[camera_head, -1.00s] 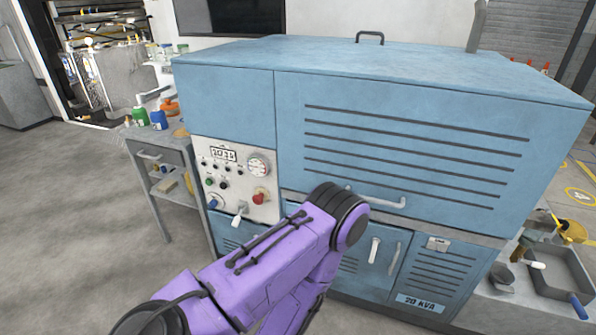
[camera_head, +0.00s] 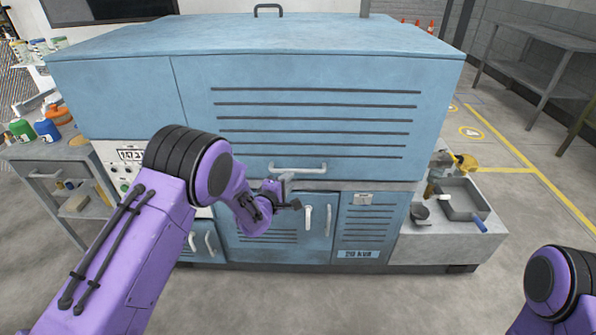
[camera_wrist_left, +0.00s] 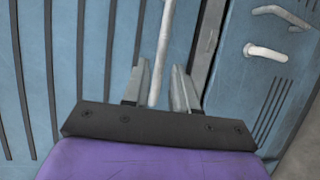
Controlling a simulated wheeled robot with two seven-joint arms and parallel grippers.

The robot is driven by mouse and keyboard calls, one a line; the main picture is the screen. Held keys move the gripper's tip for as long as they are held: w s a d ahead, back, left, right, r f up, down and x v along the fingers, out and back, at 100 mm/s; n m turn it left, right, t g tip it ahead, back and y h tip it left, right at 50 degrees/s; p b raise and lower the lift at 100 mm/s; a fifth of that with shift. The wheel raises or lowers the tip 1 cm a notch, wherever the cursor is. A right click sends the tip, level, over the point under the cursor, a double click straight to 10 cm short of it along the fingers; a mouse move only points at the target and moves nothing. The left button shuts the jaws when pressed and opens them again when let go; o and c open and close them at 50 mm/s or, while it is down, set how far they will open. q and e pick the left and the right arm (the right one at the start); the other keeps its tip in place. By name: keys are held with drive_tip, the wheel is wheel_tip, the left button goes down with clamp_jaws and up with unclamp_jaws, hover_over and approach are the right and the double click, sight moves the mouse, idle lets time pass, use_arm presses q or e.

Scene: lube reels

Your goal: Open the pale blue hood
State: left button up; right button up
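The pale blue hood (camera_head: 315,112), a wide panel with dark horizontal slots, is closed on the front of the big blue cabinet. A pale bar handle (camera_head: 298,168) sits along its lower edge. My left gripper (camera_head: 284,182) is at the handle, just below its left half. In the left wrist view the pale handle bar (camera_wrist_left: 165,40) runs between the two grey fingers of the gripper (camera_wrist_left: 163,88). The fingers look apart, with the bar nearer the left one; firm contact cannot be made out. My right gripper is out of view; only part of that arm shows at lower right.
Lower doors with pale handles (camera_head: 328,218) sit under the hood. A side bench with a grey tray (camera_head: 465,199) is at the right. A cart with bottles (camera_head: 46,131) stands at the left. The floor in front of the cabinet is clear.

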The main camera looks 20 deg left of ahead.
sight(298, 172)
use_arm(q)
drive_tip(key=x, duration=0.9)
drive_tip(key=shift+f, duration=0.25)
clamp_jaws()
